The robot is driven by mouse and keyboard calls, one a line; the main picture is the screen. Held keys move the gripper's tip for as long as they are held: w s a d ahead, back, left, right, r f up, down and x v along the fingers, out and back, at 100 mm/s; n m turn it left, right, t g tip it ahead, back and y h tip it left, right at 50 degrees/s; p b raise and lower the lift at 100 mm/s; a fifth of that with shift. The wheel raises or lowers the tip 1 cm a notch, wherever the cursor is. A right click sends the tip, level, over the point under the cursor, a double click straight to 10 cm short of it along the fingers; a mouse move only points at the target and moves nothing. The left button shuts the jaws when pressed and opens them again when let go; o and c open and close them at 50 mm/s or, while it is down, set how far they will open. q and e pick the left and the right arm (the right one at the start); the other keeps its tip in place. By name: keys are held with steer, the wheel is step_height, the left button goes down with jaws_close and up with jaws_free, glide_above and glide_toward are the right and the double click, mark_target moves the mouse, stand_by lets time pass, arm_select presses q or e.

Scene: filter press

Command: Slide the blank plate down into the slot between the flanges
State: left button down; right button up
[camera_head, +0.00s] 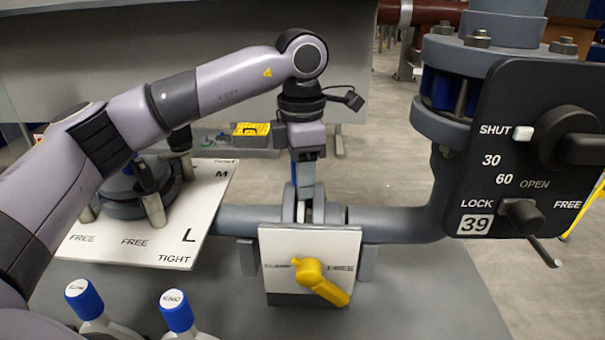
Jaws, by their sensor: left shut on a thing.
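My left gripper (306,183) points straight down over the pipe joint in the middle of the camera_head view. It is shut on the blank plate, of which only a narrow, edge-on part (305,208) seems to show between the flanges. The flanges (289,204) sit on the grey pipe, behind a white panel that hides their lower part. How deep the plate sits in the slot cannot be told. My right gripper is not in view.
The white panel (282,246) carries a yellow lever (320,282). A black valve panel (500,120) stands at the right. A white lettered board (100,238) lies at the left, and blue-capped bottles (176,311) stand in front. A yellow box (251,130) is behind.

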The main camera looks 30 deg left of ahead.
arm_select(q)
steer(key=shift+f, duration=0.25)
steer(key=c, duration=0.7)
jaws_free()
steer(key=shift+s+r, duration=0.1)
steer(key=shift+r, duration=3.55)
